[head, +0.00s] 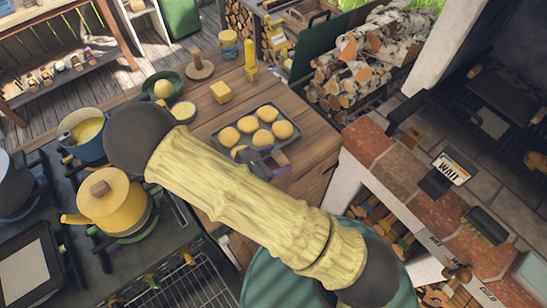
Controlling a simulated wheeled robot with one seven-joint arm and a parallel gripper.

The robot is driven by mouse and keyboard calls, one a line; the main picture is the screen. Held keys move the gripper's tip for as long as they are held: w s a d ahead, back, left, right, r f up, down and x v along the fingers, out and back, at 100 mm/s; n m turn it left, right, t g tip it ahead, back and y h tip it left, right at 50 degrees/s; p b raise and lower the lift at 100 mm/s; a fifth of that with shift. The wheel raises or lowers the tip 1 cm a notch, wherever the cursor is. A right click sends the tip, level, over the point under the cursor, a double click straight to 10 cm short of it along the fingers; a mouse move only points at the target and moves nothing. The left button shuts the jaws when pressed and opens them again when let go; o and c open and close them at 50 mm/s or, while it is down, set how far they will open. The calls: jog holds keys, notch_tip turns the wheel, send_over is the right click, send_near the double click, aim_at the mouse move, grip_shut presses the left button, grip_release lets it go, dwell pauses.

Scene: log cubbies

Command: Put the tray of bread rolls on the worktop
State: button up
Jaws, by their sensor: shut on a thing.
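The dark tray (222,146) holds several round golden bread rolls in the head view. It is over the wooden worktop (310,125), and I cannot tell whether its underside touches the wood. My gripper (259,157) is at the tray's near edge, shut on the tray. My own arm hides part of the worktop in front of it, and the gripper covers part of the near rolls.
A yellow block (220,92), a wooden stand (200,66) and a green bowl (163,84) sit behind the tray. A stove with a yellow kettle (112,202) and blue pot (84,133) is left. Stacked logs (350,60) are behind right.

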jog(key=o, duration=1.5)
jog(key=shift+c, duration=0.2)
jog(key=b+v, duration=0.3)
jog(key=v, duration=0.9)
